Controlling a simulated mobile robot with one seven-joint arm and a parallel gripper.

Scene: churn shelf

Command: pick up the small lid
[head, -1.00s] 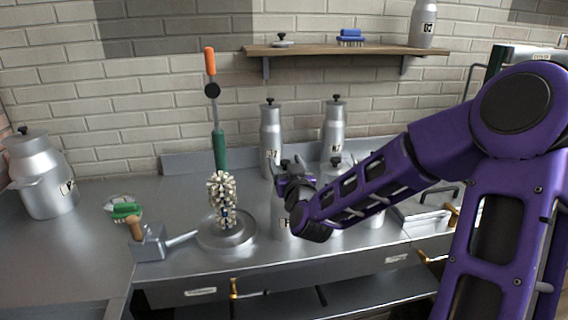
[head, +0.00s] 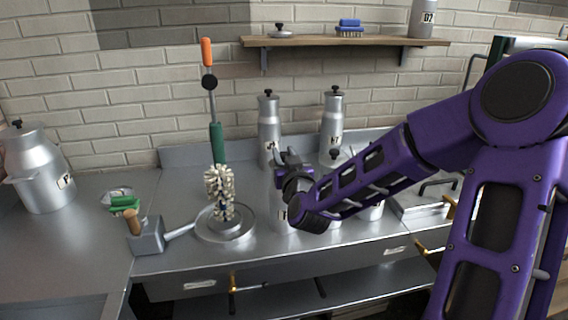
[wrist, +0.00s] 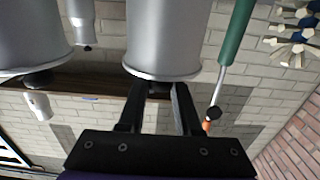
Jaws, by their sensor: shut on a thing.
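In the wrist view, which is upside down, my gripper (wrist: 158,93) has both fingers closed in on a black knob (wrist: 157,86). The knob belongs to a round metal lid (wrist: 165,76) at the top of a large churn (wrist: 168,35). I cannot tell whether the lid rests on the churn or is raised. In the head view my gripper (head: 284,158) is above a churn (head: 284,217) with a label; my wrist hides the lid there. Another small lid with a black knob (head: 282,31) lies on the shelf's left end.
Two tall churns (head: 268,130) (head: 332,125) stand behind my gripper. A bristled whisk-like tool (head: 219,185) stands on a round metal base left of it. A wooden shelf (head: 390,41) hangs above.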

